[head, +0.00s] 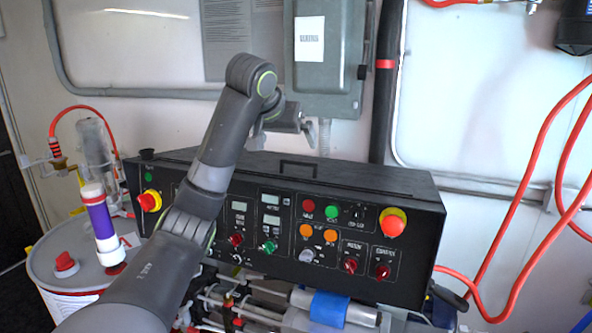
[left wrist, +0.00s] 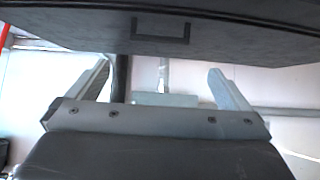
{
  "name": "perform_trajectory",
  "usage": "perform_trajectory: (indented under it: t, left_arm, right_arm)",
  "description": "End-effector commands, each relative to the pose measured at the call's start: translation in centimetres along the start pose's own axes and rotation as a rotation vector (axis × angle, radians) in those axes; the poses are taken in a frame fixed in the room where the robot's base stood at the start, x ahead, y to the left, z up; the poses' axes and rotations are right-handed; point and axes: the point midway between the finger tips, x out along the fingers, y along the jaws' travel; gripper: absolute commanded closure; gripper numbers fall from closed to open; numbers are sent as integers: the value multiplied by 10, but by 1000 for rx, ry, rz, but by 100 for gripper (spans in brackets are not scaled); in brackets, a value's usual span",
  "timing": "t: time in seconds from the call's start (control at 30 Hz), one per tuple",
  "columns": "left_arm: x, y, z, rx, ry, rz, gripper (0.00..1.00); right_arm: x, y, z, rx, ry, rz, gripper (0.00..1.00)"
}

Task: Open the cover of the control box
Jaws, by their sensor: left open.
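The black control box (head: 330,228) stands in the middle of the head view, its front full of buttons, knobs and small displays. Its dark top cover (head: 375,178) lies shut, with a flat rectangular handle (head: 298,166) near the middle. In the left wrist view the cover (left wrist: 240,30) and its handle (left wrist: 161,30) fill the top. My left gripper (head: 307,126) is above and behind the handle, apart from it, partly hidden by its own arm. Its two fingers (left wrist: 160,70) are spread and empty in the left wrist view. My right gripper is not in view.
A grey wall cabinet (head: 328,55) hangs close behind the left gripper, with a black pipe (head: 385,85) beside it. Red hoses (head: 535,215) hang at the right. A white drum (head: 65,265) stands at the left. Pipes and valves lie below the box.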

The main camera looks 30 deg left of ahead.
Motion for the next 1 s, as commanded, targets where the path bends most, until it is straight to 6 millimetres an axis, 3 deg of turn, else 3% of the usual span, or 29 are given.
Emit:
perform_trajectory:
  t: [0.03,0.17,0.4,0.6,1.0]
  left_arm:
    - [8,1,4,-1,0,2,0]
    - [16,1,4,0,-2,2,0]
    - [63,0,-1,0,-6,1,0]
    - [88,0,0,0,-4,0,0]
    - [97,0,1,1,-1,1,0]
  right_arm:
    - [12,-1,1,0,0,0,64]
    - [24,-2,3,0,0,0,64]
    - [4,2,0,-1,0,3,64]
    - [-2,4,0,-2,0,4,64]
    - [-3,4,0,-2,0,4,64]
